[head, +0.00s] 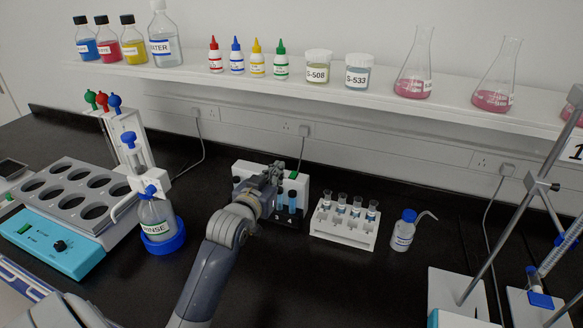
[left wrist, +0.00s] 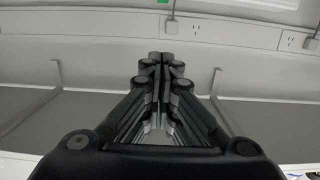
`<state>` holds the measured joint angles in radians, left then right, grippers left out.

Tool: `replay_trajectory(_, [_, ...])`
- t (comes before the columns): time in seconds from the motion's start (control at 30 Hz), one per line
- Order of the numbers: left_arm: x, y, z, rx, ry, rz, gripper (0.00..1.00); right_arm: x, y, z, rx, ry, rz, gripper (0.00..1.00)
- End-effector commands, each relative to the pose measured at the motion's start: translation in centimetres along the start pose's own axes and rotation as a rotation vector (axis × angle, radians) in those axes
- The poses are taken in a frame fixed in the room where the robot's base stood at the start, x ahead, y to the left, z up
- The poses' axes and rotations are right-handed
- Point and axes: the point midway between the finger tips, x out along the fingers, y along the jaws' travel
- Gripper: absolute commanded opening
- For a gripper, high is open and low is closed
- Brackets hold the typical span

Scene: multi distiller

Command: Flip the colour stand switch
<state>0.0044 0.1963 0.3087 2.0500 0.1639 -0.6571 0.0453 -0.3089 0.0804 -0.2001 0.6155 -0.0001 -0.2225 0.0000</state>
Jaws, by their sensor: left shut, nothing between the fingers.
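The colour stand (head: 303,187) is a white-backed stand with a black front holding blue-filled tubes (head: 292,201), at mid bench in the head view. A small green piece (head: 293,175), possibly its switch, shows at its upper right. My left gripper (head: 277,168) is in front of the stand's upper part, its fingers just left of the green piece, and hides much of the stand. Contact cannot be told. In the left wrist view its fingers (left wrist: 162,60) are shut and empty, and a green bit (left wrist: 163,2) shows at the top edge. My right gripper is not in view.
A white rack (head: 345,229) with several vials and a small wash bottle (head: 403,231) stand right of the colour stand. Left are the rinse bottle (head: 156,216) and a teal-fronted block (head: 50,241). Metal stands (head: 463,296) are at far right. A shelf (head: 340,88) with bottles runs above.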

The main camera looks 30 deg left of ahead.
Motion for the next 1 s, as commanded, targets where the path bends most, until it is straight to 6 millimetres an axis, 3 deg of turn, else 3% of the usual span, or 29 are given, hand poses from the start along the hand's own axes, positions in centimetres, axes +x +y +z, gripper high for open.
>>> replay_trajectory(0.13, [1.1, 0.0, -0.1, -0.001, 0.000, 0.000, 0.00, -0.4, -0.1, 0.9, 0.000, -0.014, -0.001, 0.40])
replay_trajectory(0.47, [6.3, 0.0, -0.3, -0.001, 0.000, 0.000, 0.00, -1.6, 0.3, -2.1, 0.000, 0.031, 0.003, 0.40])
replay_trajectory(0.7, [9.9, 0.0, -0.2, 0.000, 0.000, 0.000, 0.00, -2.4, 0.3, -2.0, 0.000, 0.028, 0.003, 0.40])
replay_trajectory(1.0, [10.8, 0.0, 3.4, 0.001, -0.002, 0.000, 0.00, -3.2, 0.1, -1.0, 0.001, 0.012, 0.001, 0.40])
